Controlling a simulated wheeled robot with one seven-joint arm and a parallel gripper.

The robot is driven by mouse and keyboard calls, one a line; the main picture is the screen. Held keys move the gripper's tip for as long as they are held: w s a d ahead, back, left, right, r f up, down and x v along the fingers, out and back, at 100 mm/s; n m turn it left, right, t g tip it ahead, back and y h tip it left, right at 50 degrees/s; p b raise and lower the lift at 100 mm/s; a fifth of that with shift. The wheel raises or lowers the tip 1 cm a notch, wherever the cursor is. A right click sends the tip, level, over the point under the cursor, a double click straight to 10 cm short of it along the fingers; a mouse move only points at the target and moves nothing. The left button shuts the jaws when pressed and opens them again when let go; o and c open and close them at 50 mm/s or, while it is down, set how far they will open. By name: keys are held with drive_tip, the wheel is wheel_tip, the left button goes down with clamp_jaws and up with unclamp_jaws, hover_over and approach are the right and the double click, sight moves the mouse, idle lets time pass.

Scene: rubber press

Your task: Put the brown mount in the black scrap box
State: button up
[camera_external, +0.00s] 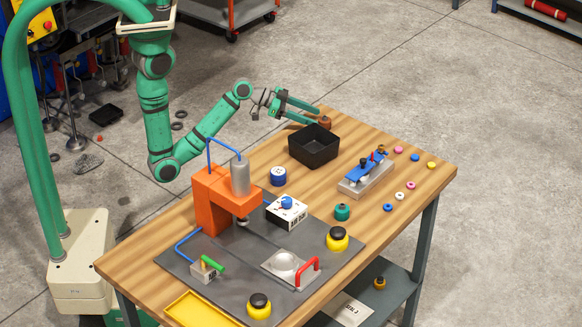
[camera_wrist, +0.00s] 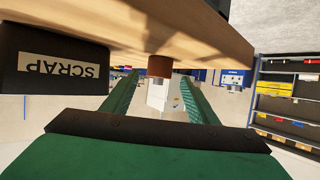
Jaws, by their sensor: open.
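The brown mount (camera_external: 325,122) stands at the back edge of the wooden table, just behind the black scrap box (camera_external: 303,152). My gripper (camera_external: 317,115) is open and low over that edge, its two fingers pointing at the mount. In the wrist view, which is upside down, the brown mount (camera_wrist: 159,66) appears in line with the gap between the fingers, near the tips. I cannot tell whether the tips reach past it. A pale shape shows beyond it. The scrap box (camera_wrist: 58,66), labelled SCRAP, is at the left, outside the fingers. The visible part of its inside looks empty.
An orange press (camera_external: 212,200) stands on a dark plate. A blue-topped fixture (camera_external: 366,175), a blue round part (camera_external: 278,176), a teal mount (camera_external: 342,212) and several small coloured rings share the table. A yellow tray (camera_external: 199,310) is at the front.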

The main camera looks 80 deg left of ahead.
drive_tip(key=shift+o, duration=0.4)
drive_tip(key=shift+v, duration=2.3)
